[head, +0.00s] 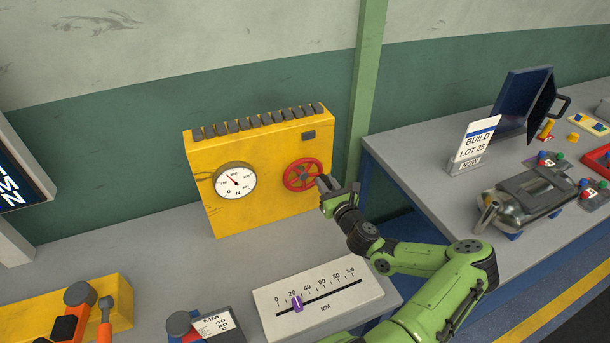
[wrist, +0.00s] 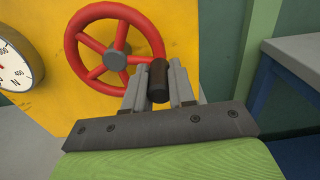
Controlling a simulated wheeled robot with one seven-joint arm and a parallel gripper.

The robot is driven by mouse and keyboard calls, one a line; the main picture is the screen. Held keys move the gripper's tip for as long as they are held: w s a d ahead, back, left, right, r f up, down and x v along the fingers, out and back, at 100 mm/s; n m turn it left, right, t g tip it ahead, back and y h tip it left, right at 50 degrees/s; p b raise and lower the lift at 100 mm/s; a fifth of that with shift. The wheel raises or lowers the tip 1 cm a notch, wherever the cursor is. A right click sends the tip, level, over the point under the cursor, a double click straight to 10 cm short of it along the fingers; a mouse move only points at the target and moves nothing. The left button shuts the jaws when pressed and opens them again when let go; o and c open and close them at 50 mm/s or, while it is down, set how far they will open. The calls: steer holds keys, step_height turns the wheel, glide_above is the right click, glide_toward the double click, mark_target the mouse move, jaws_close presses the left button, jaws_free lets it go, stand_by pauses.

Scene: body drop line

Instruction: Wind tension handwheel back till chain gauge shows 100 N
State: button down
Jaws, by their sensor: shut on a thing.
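The red handwheel (head: 302,174) is on the front of the yellow box (head: 263,206); it also shows in the wrist view (wrist: 85,47), with a grey hub. My gripper (head: 326,186) is at the wheel's lower right rim. Its fingers are shut on the wheel's black handle (wrist: 158,80). The white round chain gauge (head: 236,182), marked N, is left of the wheel. Its red needle points up and left, but the numbers there are too small to read surely. Only the gauge's right part shows in the wrist view (wrist: 15,68).
A white MM scale (head: 318,298) with a purple slider lies in front of the box. A green post (head: 367,90) stands right of the box. A second bench (head: 410,165) at right holds a sign (head: 475,142) and a metal canister (head: 530,195).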

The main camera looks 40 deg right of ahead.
mark_target(303, 165)
step_height(303, 165, up, 4)
steer(key=p, duration=0.3)
steer(key=shift+f+p, duration=0.15)
steer(key=shift+p, duration=0.15)
steer(key=shift+a+f, duration=0.1)
steer(key=shift+f, duration=0.05)
steer(key=shift+w+a+r+p, duration=0.15)
steer(key=shift+a+r+p, duration=0.25)
steer(key=shift+r+p, duration=0.25)
steer(key=shift+w+a+r+p, duration=0.15)
steer(key=shift+a+r+p, duration=0.25)
steer(key=shift+r+p, duration=0.15)
steer(key=shift+a, duration=0.2)
steer(key=shift+a, duration=0.1)
steer(key=shift+w+a+r, duration=0.15)
steer(key=shift+w+a, duration=0.1)
steer(key=shift+a, duration=0.5)
steer(key=shift+w+a+r, duration=0.15)
steer(key=shift+w+a, duration=0.1)
steer(key=shift+a, duration=0.45)
